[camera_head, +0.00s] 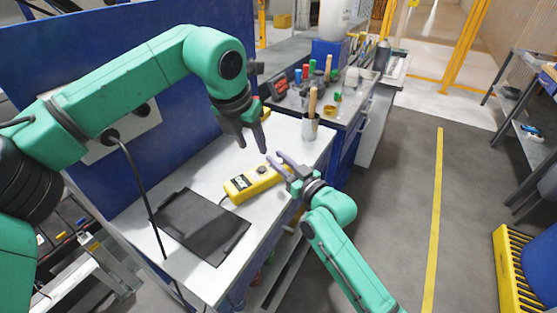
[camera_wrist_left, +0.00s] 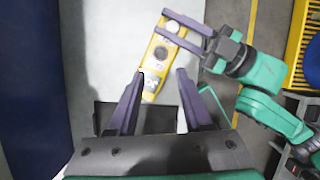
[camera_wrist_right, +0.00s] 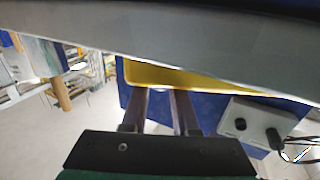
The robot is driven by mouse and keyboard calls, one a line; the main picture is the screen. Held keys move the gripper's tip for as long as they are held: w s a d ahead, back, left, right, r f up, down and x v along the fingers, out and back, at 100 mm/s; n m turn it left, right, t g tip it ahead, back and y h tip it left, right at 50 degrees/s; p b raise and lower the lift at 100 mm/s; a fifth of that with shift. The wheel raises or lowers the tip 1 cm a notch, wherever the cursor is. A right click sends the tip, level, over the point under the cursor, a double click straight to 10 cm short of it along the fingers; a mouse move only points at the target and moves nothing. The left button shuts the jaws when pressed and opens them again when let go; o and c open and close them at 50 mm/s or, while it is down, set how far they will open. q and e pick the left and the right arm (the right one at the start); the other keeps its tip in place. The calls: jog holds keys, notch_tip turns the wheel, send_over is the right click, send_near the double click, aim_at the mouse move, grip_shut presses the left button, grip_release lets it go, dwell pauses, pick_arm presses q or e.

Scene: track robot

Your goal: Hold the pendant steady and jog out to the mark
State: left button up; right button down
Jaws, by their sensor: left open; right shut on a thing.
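The yellow pendant (camera_head: 253,184), with dark buttons and a cable, is at the right side of the white bench top. It also shows in the left wrist view (camera_wrist_left: 159,52) and, edge-on, in the right wrist view (camera_wrist_right: 190,78). My right gripper (camera_head: 275,161) is shut on the pendant's far end from the right side. My left gripper (camera_head: 253,141) is open and empty, apart from and above the pendant. In the left wrist view its fingers (camera_wrist_left: 159,75) frame the pendant's lower part. A yellow line (camera_head: 435,220) runs along the floor; I cannot tell whether it is the mark.
A black mat (camera_head: 203,225) lies on the white bench (camera_head: 150,190), beside a blue panel (camera_head: 120,50). A cup of tools (camera_head: 310,126) stands behind the grippers. A yellow-and-blue crate (camera_head: 513,270) and a shelf rack (camera_head: 525,125) stand right. Grey floor between is clear.

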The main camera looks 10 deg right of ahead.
pick_arm(q)
grip_shut()
dwell(1.8)
